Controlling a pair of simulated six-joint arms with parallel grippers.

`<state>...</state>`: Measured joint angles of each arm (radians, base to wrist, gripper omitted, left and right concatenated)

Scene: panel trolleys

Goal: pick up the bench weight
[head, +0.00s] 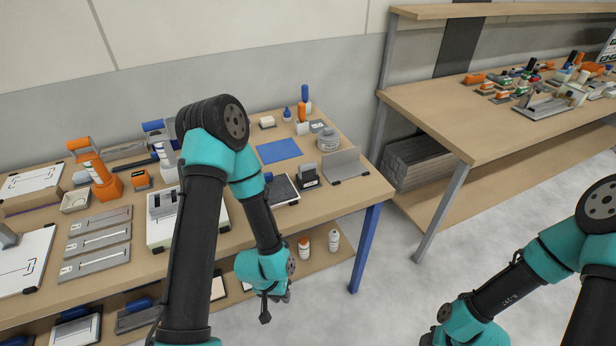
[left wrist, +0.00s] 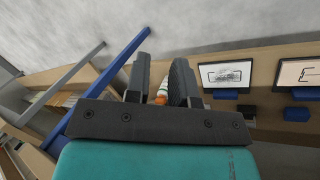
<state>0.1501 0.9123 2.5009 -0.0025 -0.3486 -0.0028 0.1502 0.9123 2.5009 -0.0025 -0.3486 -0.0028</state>
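I cannot tell for sure which thing is the bench weight. A grey round piece (head: 327,139) stands near the back right of the left bench, and a dark block with a label (head: 307,177) stands nearer its front edge. My left gripper (head: 268,306) hangs in front of that bench, below its top, and touches neither. In the left wrist view its fingers (left wrist: 161,85) are apart, with an orange and white bottle (left wrist: 162,92) visible beyond the gap, not held. My right arm is at the lower right of the head view; its gripper is out of frame.
The left bench (head: 345,200) is crowded with orange tools, grey plates, a blue mat (head: 279,151) and an angled metal plate (head: 345,165). Two bottles (head: 304,248) stand on its lower shelf. A blue leg (head: 365,249) marks its right corner. Open floor separates it from the right bench (head: 440,118).

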